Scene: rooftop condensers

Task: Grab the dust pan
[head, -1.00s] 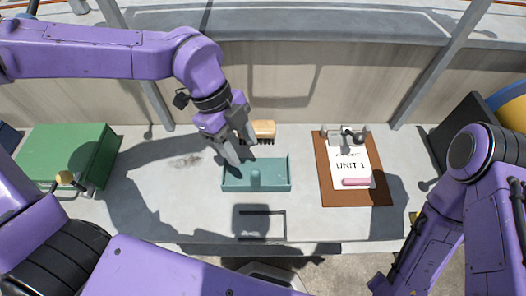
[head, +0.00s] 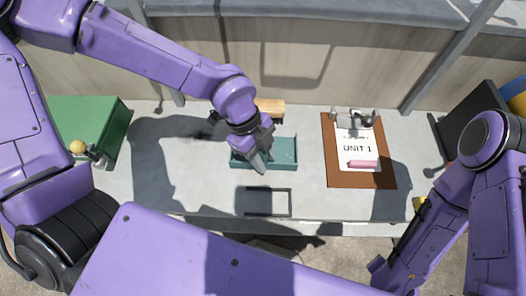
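The dust pan is a shallow teal tray (head: 286,150) with raised walls, lying on the grey bench top. My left gripper (head: 265,164) reaches down from the upper left over the left and middle part of the pan. Its two fingers look a little apart, with nothing clearly between them. The gripper hides the short teal stub in the middle of the pan, and I cannot tell whether the fingers touch it. On the right, parts of my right arm show, but its gripper cannot be made out.
A wooden brush (head: 270,107) lies just behind the pan. A brown clipboard (head: 335,178) with a "UNIT 1" sheet and a pink item (head: 363,164) lies to the right. A green box (head: 90,125) stands at left. The bench (head: 165,190) left of the pan is clear.

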